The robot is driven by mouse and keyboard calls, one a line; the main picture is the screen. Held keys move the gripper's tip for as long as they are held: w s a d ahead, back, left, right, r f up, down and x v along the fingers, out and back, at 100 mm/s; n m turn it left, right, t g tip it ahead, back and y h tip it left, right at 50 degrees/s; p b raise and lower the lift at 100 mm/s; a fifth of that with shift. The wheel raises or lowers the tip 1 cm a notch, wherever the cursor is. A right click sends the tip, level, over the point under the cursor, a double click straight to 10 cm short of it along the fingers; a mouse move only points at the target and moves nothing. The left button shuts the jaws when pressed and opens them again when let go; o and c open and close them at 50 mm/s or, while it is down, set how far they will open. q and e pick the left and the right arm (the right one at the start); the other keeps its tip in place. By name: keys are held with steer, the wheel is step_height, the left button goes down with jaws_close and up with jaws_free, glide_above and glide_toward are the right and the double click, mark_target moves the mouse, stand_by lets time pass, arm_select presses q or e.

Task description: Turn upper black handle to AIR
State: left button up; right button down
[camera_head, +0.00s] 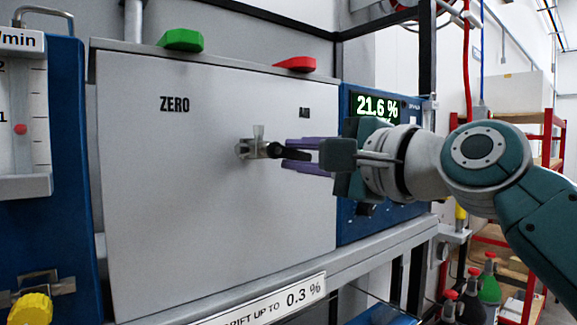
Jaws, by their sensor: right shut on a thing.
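The upper black handle (289,152) sticks out from a metal valve fitting (250,149) on the grey panel (215,230). It lies about level and points right, tilted slightly down. The panel's ZERO label (174,104) is up and left of the valve, and the AIR label (304,113) is up and right of it. My right gripper (300,155) reaches in from the right, with its purple fingers shut on the black handle. The fingers hide the handle's outer end. My left gripper is not in the view.
A blue analyser (347,190) reading 21.6 % stands right of the panel, partly behind my arm. A blue flowmeter unit (68,150) with a yellow knob (31,308) stands left.

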steer(key=shift+r+n, duration=0.3)
steer(key=shift+n, duration=0.8)
steer(key=c, duration=0.8)
jaws_free()
steer(key=shift+d+b, duration=0.1)
steer(key=shift+b, duration=0.25)
steer(key=shift+s+d, duration=0.15)
steer(key=shift+s, duration=0.15)
steer(key=b+v, duration=0.4)
steer(key=v, duration=0.5)
